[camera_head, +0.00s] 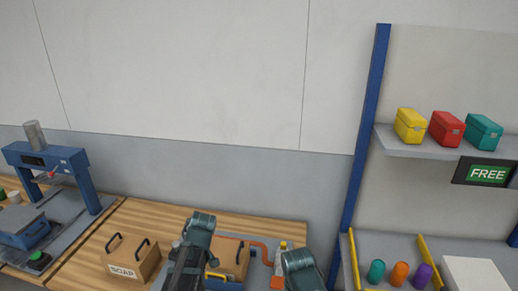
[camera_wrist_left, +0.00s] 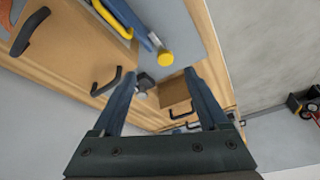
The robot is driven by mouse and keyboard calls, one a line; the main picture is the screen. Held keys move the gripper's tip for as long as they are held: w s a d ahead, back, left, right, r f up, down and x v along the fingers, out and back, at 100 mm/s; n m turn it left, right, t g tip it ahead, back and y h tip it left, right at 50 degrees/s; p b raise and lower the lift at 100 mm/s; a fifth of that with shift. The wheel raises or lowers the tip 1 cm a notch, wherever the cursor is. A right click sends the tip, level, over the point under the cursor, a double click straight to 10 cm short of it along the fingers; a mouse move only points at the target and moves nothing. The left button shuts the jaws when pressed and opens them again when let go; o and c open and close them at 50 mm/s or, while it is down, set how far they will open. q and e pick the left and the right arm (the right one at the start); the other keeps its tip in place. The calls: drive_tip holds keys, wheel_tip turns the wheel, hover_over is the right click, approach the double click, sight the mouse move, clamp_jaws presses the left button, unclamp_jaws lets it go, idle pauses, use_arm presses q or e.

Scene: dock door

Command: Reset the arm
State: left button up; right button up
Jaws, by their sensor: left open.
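My left gripper (camera_wrist_left: 160,76) fills the lower half of the left wrist view. Its two dark blue fingers stand wide apart with nothing held between them. Beyond the fingertips are the wooden workbench, a small brown panel and a dark round-headed item; I cannot tell the distance. In the head view my left arm link (camera_head: 197,235) rises in front of the workbench (camera_head: 165,213), and my right arm link (camera_head: 302,270) shows at the bottom edge. Neither gripper's fingers can be made out in the head view. My right gripper is out of sight.
A wooden box with black handles (camera_head: 118,258) stands on the bench, right of a blue press (camera_head: 45,158). A bottle (camera_head: 281,258) and orange pipe are between my arms. A shelf (camera_head: 425,147) at right carries yellow, red and teal boxes. The wall above is bare.

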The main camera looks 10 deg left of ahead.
use_arm(q)
drive_tip(key=s+d+m+h, duration=0.1)
drive_tip(key=s+d+m, duration=0.3)
drive_tip(key=d, duration=0.3)
drive_tip(key=s+d+f+m+g, duration=0.1)
drive_tip(key=s+d+m, duration=0.4)
drive_tip(key=d, duration=0.3)
drive_tip(key=s+d+f+m+g+h+b, duration=0.1)
drive_tip(key=s+d+m, duration=0.3)
drive_tip(key=d+m, duration=0.2)
drive_tip(key=shift+s+d+f+h, duration=0.2)
drive_tip(key=shift+s+d+h, duration=0.15)
drive_tip(key=shift+d, duration=0.35)
